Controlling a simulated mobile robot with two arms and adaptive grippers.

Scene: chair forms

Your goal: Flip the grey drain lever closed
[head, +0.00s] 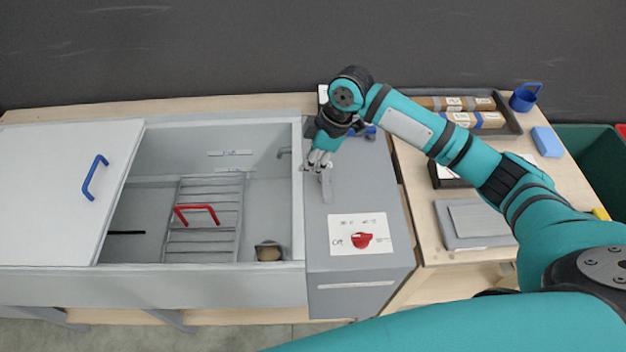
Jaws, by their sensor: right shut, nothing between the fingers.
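The grey drain lever (326,188) stands on top of the grey cabinet (350,270) beside the sink basin. My right gripper (318,164) is shut and empty, with its fingertips at the upper end of the lever. I cannot tell whether the fingers touch it. The wrist above hides part of the cabinet top behind. My left gripper is not in view.
A labelled plate with a red knob (361,240) sits nearer on the cabinet. The basin at left holds a rack with a red handle (197,213), and a white lid (60,190) with a blue handle covers its left part. A grey tray (510,112) lies at right.

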